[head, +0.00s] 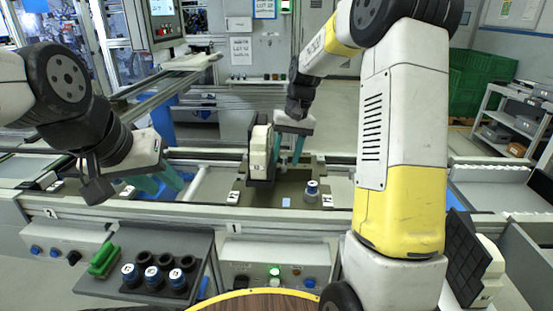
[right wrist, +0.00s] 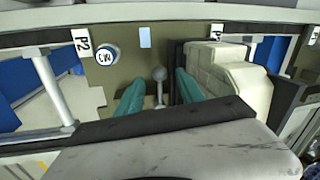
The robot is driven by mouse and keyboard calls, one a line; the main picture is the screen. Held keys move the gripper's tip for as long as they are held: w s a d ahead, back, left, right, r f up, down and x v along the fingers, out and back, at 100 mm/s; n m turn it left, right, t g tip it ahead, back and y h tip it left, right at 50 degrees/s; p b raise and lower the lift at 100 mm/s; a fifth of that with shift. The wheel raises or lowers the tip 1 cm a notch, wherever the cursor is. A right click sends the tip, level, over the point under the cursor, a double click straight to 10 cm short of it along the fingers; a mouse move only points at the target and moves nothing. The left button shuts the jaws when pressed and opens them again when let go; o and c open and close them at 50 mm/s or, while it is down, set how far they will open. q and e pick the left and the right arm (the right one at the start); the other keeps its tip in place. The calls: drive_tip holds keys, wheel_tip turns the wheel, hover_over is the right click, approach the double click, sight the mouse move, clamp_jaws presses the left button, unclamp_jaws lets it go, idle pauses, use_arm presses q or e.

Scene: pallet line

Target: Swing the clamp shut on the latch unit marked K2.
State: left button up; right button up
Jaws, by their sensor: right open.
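A cream latch unit (head: 259,150) with a dark backing stands upright on the pallet plate (head: 240,196) in the middle of the line. The small mark on its front is too small to read surely. It also shows in the right wrist view (right wrist: 228,75). My right gripper (head: 288,163) is open beside it, fingers pointing down. In the right wrist view a grey ball-ended lever (right wrist: 159,74) shows between the open fingers (right wrist: 158,95), with no visible grip on it. My left gripper (head: 168,186) is open and empty over the line at the left.
A blue-and-white marked cylinder (head: 312,188) stands on the plate near the P2 tag (head: 328,200). A dark tray (head: 206,250) at the front left holds several cylinders and a green item. Another cream unit (head: 490,262) with a dark panel is at the lower right.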

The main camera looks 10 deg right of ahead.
drive_tip(key=shift+a+f, duration=0.25)
drive_tip(key=shift+f, duration=1.05)
clamp_jaws()
idle(0.5)
